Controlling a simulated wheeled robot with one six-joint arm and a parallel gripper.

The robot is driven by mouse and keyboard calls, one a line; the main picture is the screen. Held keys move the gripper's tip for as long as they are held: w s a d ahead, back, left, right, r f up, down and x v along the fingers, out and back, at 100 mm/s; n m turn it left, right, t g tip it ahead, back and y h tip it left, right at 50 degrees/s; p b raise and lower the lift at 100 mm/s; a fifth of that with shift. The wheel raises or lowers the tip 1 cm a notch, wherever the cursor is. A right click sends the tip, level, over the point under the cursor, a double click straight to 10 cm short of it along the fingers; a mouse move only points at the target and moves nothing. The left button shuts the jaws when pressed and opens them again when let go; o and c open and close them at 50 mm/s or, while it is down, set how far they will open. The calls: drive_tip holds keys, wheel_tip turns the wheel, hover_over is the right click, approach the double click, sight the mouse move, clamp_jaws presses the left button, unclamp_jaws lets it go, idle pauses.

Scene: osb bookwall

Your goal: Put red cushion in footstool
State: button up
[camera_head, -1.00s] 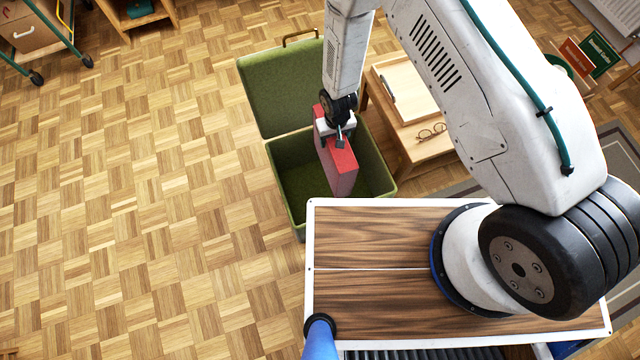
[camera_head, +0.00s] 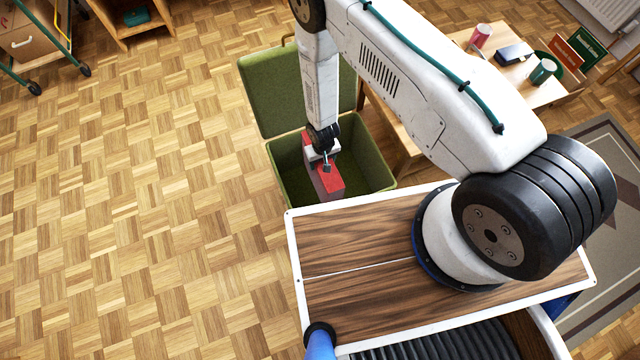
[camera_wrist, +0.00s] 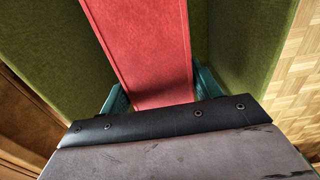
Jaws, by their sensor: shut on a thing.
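The red cushion (camera_head: 324,178) is held upright on edge by my gripper (camera_head: 326,162), over the opening of the green footstool (camera_head: 368,152). In the wrist view the red cushion (camera_wrist: 150,45) runs away between my gripper's teal fingers (camera_wrist: 157,92), which are shut on it. Green footstool walls (camera_wrist: 243,50) show on both sides of it there. The footstool stands open, with its green lid (camera_head: 285,88) tipped back on the far side. The cushion's lower end is partly hidden, and I cannot tell whether it touches the footstool's floor.
A wooden table (camera_head: 470,85) stands to the right of the footstool, with a red cup (camera_head: 480,36), a dark box (camera_head: 514,54) and a green mug (camera_head: 543,70). A wheeled cart (camera_head: 45,45) and wooden shelf (camera_head: 130,30) are at the upper left. The parquet floor on the left is clear.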

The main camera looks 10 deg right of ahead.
wheel_tip(320, 180, down, 9)
drive_tip(key=shift+r, duration=0.2)
idle(0.3)
drive_tip(key=shift+f, duration=0.15)
drive_tip(key=o, duration=1.7)
wheel_tip(320, 180, up, 12)
drive_tip(key=shift+r, duration=0.15)
